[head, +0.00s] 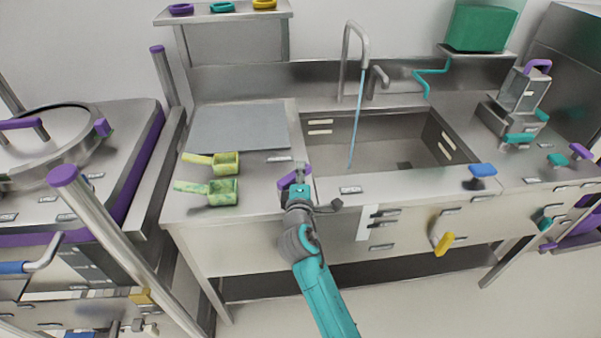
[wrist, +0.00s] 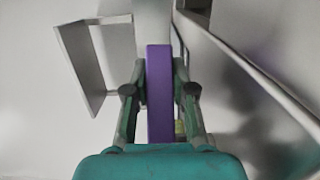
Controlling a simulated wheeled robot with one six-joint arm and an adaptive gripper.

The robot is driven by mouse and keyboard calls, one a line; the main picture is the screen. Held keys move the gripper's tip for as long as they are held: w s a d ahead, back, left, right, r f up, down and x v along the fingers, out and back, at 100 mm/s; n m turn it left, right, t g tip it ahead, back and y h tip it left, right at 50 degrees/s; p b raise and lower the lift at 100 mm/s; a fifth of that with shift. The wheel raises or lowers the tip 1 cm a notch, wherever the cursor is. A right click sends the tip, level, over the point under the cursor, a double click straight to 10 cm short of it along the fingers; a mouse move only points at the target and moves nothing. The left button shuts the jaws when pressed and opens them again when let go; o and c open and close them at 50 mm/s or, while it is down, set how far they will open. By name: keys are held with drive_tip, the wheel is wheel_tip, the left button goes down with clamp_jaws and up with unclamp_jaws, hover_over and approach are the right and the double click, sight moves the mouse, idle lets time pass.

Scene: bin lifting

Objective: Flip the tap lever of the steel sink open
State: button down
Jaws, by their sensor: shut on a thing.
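The steel sink (head: 385,150) is set into the counter. Its tall curved tap (head: 345,60) stands at the back edge, with a short grey upright part (head: 377,80) just right of it, which may be its lever. A thin blue stream (head: 357,120) runs from the spout down into the basin. My gripper (head: 300,187) is at the counter's front edge, left of the basin and well apart from the tap. It is shut on a purple handle (head: 284,182); in the wrist view the purple handle (wrist: 159,90) stands upright between both fingers.
Two yellow-green scoops (head: 225,163) and a grey board (head: 240,127) lie left of the sink. A blue-topped knob (head: 482,170) stands at the front right. A yellow handle (head: 443,244) juts from the front panel. A green box (head: 480,27) sits on the back right shelf.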

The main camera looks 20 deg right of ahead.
drive_tip(key=s+m+g+h, duration=0.1)
drive_tip(key=m+h, duration=0.1)
drive_tip(key=s+m+g+h, duration=0.1)
drive_tip(key=g+h, duration=0.1)
drive_tip(key=h, duration=0.1)
drive_tip(key=shift+m, duration=0.4)
drive_tip(key=shift+s+m+g+h, duration=0.55)
drive_tip(key=shift+m+g+h, duration=0.3)
drive_tip(key=shift+g, duration=0.4)
drive_tip(key=shift+s+m+g+h, duration=0.55)
drive_tip(key=shift+m+g+h, duration=0.3)
drive_tip(key=shift+g, duration=0.4)
drive_tip(key=c, duration=1)
unclamp_jaws()
drive_tip(key=shift+o, duration=0.2)
